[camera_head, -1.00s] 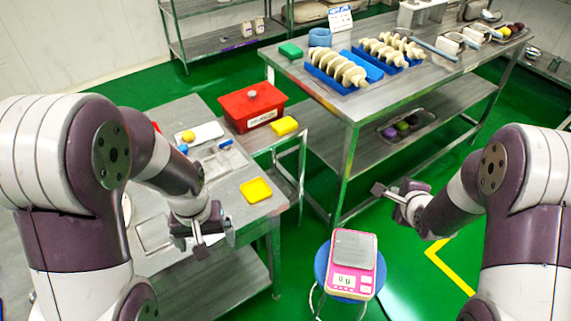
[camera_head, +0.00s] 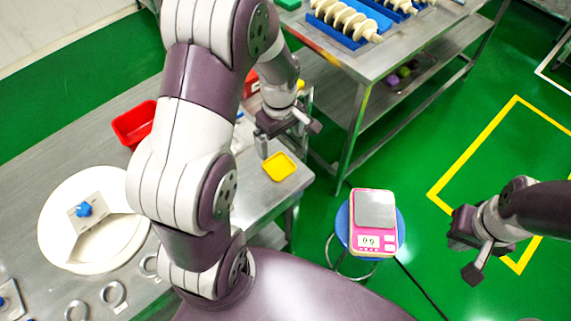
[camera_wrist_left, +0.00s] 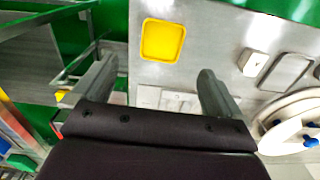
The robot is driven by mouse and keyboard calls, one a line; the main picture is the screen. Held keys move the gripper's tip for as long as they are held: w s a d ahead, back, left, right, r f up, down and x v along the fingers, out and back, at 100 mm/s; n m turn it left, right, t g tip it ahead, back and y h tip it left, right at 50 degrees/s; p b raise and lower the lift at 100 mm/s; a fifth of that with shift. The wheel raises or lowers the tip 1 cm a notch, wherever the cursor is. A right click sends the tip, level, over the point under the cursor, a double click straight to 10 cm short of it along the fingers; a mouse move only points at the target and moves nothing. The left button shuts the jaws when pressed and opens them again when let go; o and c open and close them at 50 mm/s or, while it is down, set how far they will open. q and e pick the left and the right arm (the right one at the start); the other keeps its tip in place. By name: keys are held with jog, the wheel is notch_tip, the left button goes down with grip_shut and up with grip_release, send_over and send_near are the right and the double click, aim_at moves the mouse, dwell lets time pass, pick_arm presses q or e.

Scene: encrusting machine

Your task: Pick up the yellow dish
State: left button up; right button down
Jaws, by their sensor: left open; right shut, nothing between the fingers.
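The yellow dish (camera_head: 279,166) is a shallow square tray lying flat near the corner of the steel table. My left gripper (camera_head: 288,136) is open and empty, just behind the dish in the head view and apparently above table height. In the left wrist view the dish (camera_wrist_left: 162,41) lies ahead of the spread fingers (camera_wrist_left: 155,72), between their lines and apart from them. My right gripper (camera_head: 472,268) is shut and empty, over the floor at the right, far from the dish.
A pink scale (camera_head: 374,222) stands on a blue stool to the right of the table. A round white machine part (camera_head: 62,225) and a red container (camera_head: 132,125) are on the left. A second steel table (camera_head: 345,75) with blue trays stands behind. My left arm hides much of the near table.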

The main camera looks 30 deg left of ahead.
aim_at(279, 168)
pick_arm(q)
jog(key=f, duration=1)
jog(key=shift+a+f, duration=0.2)
jog(key=shift+a, duration=0.1)
jog(key=shift+s+r, duration=0.1)
jog(key=c, duration=1)
